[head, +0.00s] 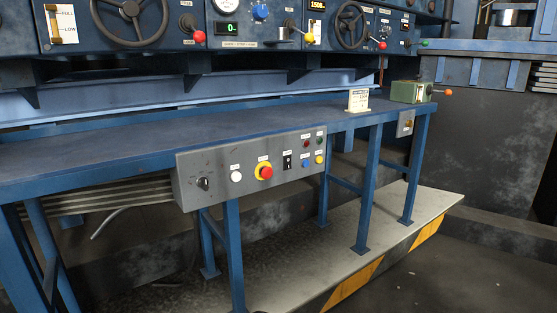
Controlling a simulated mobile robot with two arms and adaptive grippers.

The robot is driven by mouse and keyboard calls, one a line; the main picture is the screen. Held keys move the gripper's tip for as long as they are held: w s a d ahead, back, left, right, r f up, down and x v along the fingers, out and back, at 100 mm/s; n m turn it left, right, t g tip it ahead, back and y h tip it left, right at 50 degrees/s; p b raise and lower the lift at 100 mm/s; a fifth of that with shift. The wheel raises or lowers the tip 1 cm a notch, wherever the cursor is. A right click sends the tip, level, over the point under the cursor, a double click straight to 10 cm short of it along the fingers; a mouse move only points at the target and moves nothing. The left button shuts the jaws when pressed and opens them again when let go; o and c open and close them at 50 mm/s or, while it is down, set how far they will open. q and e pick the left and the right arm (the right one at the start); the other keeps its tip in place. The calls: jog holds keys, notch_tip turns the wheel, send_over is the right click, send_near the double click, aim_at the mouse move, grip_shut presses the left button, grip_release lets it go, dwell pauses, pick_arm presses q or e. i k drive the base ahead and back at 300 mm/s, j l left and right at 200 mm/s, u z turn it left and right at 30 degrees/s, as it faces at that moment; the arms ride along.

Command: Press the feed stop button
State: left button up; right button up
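A grey control panel (219,185) is fixed to the front edge of a long blue bench. On it, from left to right, are a dark rotary knob (203,184), a white button (236,177), a red mushroom button (266,172) on a yellow ring, and a black switch (287,161). The labels are too small to read, so I cannot tell which button is the feed stop. Neither of my grippers is in view.
The blue bench (130,142) has a mostly bare top, with a small sign (358,100) and a green box (408,92) at its right. Machine panels with handwheels (131,22) stand behind. A low platform with a striped edge (358,279) lies below.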

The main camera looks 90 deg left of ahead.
aim_at(267, 172)
jog(key=u, duration=2.9)
jog(key=i+l+u, duration=0.1)
